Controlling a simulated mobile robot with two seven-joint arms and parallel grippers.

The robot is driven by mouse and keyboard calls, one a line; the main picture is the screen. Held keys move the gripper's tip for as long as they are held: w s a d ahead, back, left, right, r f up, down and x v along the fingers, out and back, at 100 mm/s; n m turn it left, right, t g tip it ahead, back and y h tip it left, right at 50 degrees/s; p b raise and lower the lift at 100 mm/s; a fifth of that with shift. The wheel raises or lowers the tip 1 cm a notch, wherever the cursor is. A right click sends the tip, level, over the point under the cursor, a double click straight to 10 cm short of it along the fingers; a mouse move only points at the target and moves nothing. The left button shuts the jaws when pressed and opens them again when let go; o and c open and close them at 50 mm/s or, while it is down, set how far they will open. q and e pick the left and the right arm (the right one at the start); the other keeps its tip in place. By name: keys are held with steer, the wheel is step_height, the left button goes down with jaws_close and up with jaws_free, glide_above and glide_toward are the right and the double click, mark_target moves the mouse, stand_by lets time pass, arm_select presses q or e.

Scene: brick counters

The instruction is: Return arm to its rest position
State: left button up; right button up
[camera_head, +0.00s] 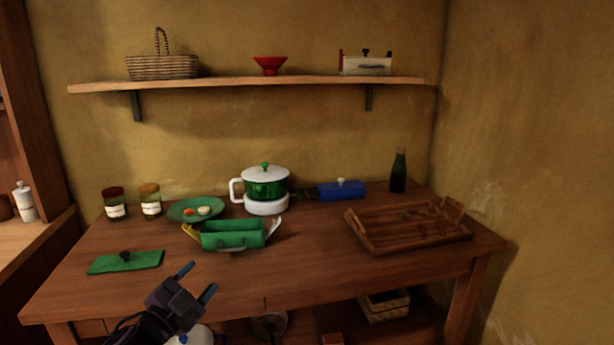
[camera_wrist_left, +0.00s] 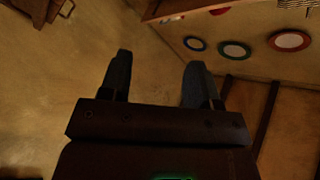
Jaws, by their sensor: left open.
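My left gripper (camera_head: 196,283) is in front of the wooden table's front edge, low and left of centre in the head view. Its two fingers are apart with nothing between them. In the left wrist view, the open fingers (camera_wrist_left: 157,85) frame only a blurred tan surface. My right gripper is in neither view. The wooden table (camera_head: 310,265) stands ahead. The gripper appears clear of both.
A wooden tray (camera_head: 408,228) lies at the right, with a dark bottle (camera_head: 398,170) behind it. A white and green pot (camera_head: 265,183), green plate (camera_head: 196,209), two jars and blue box (camera_head: 341,190) stand at the back. A shelf (camera_head: 250,84) hangs above; the front-right tabletop is clear.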

arm_select(q)
steer(key=s+a+f+n+g+y, duration=0.1)
steer(key=s+f+n, duration=0.3)
steer(key=s+f, duration=0.4)
steer(key=s+a+f+n+g+y+p, duration=0.1)
steer(key=s+a+f+n+g+y, duration=0.1)
steer(key=s+f, duration=0.6)
steer(key=s+a+f+n+g+y+p, duration=0.1)
steer(key=s+f+n+g+y, duration=0.3)
steer(key=s, duration=1.4)
step_height(320, 180, down, 4)
steer(key=a+n, duration=0.1)
steer(key=n, duration=0.1)
steer(key=shift+s+f+n, duration=0.2)
steer(key=shift+n, duration=0.2)
steer(key=shift+a, duration=0.1)
